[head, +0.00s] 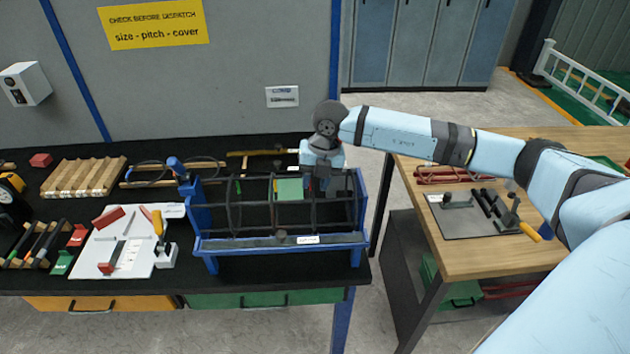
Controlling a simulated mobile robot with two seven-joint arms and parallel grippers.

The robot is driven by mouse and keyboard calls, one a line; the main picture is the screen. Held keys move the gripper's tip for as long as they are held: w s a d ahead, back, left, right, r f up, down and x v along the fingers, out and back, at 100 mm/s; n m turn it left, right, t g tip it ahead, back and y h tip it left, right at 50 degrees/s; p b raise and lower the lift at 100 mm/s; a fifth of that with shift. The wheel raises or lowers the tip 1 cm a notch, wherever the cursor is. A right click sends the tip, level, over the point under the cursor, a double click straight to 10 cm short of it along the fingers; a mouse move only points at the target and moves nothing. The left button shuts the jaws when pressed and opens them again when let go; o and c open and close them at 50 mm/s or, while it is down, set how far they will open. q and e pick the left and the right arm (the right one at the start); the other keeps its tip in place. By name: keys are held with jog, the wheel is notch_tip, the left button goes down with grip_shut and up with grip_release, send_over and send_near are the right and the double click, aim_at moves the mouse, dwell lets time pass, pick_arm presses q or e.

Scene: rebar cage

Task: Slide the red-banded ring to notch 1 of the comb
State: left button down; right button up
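The dark rebar cage (262,217) lies lengthwise in a blue stand (205,245), with several rings around its long bars. A long bar with a white label (307,240) runs along the stand's front; it may be the comb, but notches and numbers are too small to read. I cannot clearly pick out the red-banded ring; a ring toward the left of the cage shows a green mark (238,186). My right gripper (322,183) points down at the right part of the cage. Its fingertips are partly hidden, so its opening is unclear. My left gripper is out of view.
A white board (128,257) with tools lies left of the stand, with a wooden grooved block (84,177) behind it. A wooden table (540,165) holding a dark tray (470,222) stands to the right, across a gap.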

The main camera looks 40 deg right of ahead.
notch_tip(320, 180, up, 13)
jog(key=s+d+b, duration=0.1)
jog(key=d+b, duration=0.1)
jog(key=shift+s, duration=0.2)
jog(key=shift+d, duration=0.1)
